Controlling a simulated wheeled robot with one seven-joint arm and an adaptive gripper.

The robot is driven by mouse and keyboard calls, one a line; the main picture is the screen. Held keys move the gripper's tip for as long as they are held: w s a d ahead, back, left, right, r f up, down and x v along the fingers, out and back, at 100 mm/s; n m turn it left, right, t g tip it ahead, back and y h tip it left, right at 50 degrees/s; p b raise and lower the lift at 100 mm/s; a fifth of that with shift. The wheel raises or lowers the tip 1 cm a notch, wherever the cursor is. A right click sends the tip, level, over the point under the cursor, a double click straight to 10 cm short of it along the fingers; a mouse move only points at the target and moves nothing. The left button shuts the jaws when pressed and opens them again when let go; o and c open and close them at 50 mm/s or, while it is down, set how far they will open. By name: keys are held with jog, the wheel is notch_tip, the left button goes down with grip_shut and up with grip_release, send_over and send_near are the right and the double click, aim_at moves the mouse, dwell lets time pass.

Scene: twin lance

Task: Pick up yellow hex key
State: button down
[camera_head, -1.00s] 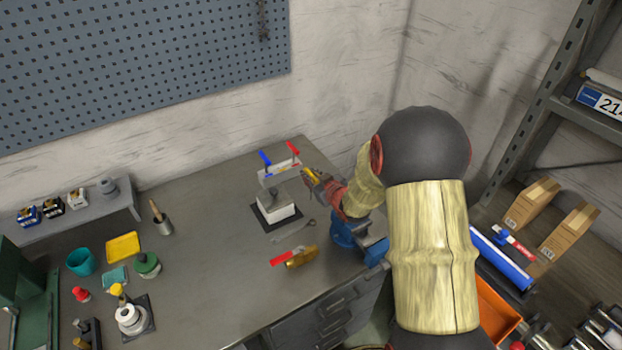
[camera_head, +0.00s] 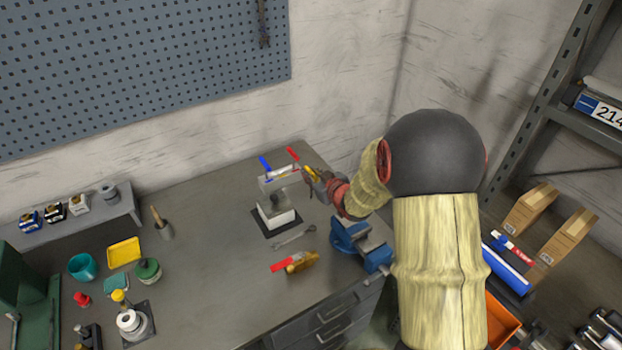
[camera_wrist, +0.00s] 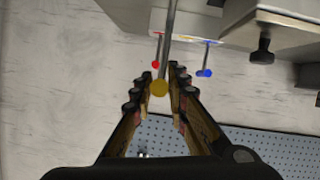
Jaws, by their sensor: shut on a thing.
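The yellow hex key (camera_head: 311,174) is at my gripper (camera_head: 318,182), at the right end of a small holder (camera_head: 283,179) on a grey-white stand. In the wrist view its yellow end (camera_wrist: 159,88) sits between the fingertips of my gripper (camera_wrist: 160,92), which are closed on it. Its metal shank runs up past the holder plate. I cannot tell whether the shank is clear of the holder. A red hex key (camera_head: 293,153) and a blue hex key (camera_head: 265,163) stand in the holder; their ends also show in the wrist view.
A blue vise (camera_head: 350,236) is at the bench's right edge, below my arm. A wrench (camera_head: 293,237) and a red-and-yellow tool (camera_head: 296,263) lie before the stand. Cups and containers fill the left. The bench (camera_head: 215,225) is clear in between.

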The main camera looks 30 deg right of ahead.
jog(key=a+r+p+v, duration=0.1)
jog(key=p+v, duration=0.1)
jog(key=v, duration=0.6)
jog(key=w+r+p+v, duration=0.1)
jog(key=r+p+v, duration=0.1)
jog(key=v, duration=0.6)
jog(key=shift+w+a, duration=0.15)
jog(key=shift+a, duration=0.25)
jog(key=shift+r, duration=0.1)
